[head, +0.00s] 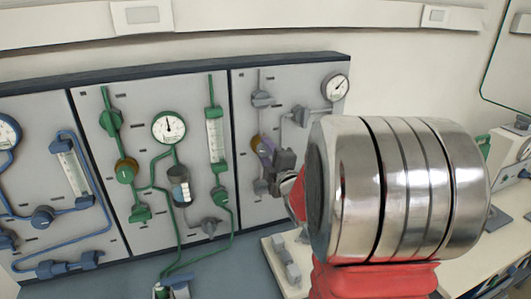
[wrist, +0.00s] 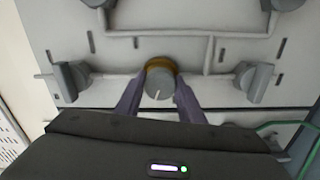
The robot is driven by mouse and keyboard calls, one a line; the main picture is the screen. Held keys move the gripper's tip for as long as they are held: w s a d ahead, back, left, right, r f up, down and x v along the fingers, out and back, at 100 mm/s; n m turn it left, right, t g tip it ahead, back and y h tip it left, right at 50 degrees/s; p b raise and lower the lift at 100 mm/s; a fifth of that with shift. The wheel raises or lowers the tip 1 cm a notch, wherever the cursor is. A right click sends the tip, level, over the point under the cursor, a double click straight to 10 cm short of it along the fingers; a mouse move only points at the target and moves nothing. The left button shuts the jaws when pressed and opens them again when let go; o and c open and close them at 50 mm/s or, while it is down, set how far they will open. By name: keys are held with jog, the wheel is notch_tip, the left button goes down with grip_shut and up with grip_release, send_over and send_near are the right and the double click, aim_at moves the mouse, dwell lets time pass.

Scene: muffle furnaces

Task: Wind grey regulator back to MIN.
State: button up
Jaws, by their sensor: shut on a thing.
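The grey regulator (wrist: 159,82) is a round grey knob with a brass collar, on the grey panel in the middle of the wrist view. A white pointer line on its face points toward the bottom of that picture, slightly left. My gripper (wrist: 159,92) has its two purple-grey fingers on either side of the knob, shut on it. In the head view the gripper (head: 265,152) is small at the right panel, and the regulator is mostly hidden there. I cannot read a MIN mark in either view.
Grey valves flank the knob on the left (wrist: 70,80) and right (wrist: 255,80), joined by grey pipes. A pressure gauge (head: 336,87) sits at the panel's upper right. The green-piped panel (head: 145,100) is left of it. My arm covers much of the right side.

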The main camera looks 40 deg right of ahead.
jog(key=shift+a+f+n, duration=0.1)
jog(key=shift+f+n, duration=0.05)
jog(key=shift+n, duration=0.85)
jog(key=shift+a+f+n, duration=0.1)
jog(key=shift+n, duration=0.9)
jog(key=o, duration=1)
jog(key=shift+d+r, duration=0.1)
jog(key=shift+o, duration=0.2)
jog(key=shift+s, duration=0.15)
